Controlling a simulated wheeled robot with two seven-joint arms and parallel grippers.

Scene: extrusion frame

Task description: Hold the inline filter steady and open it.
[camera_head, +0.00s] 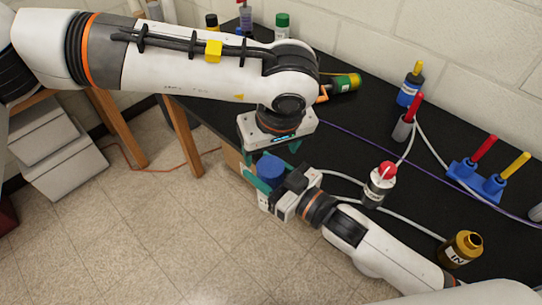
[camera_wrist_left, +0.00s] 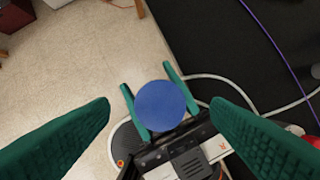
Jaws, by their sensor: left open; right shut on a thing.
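The inline filter shows as a round blue cap (camera_head: 270,168) in the head view, off the bench's front edge; its body below is mostly hidden. My right gripper (camera_head: 263,187) is shut on the filter from the right, its teal fingers on either side below the cap. My left gripper (camera_head: 268,154) is just above, open, pointing down. In the left wrist view the cap (camera_wrist_left: 160,105) lies between its two spread teal fingers, with clear gaps on both sides. The right gripper's fingers (camera_wrist_left: 148,85) also show there, flanking the filter under the cap.
Floor in front is open.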

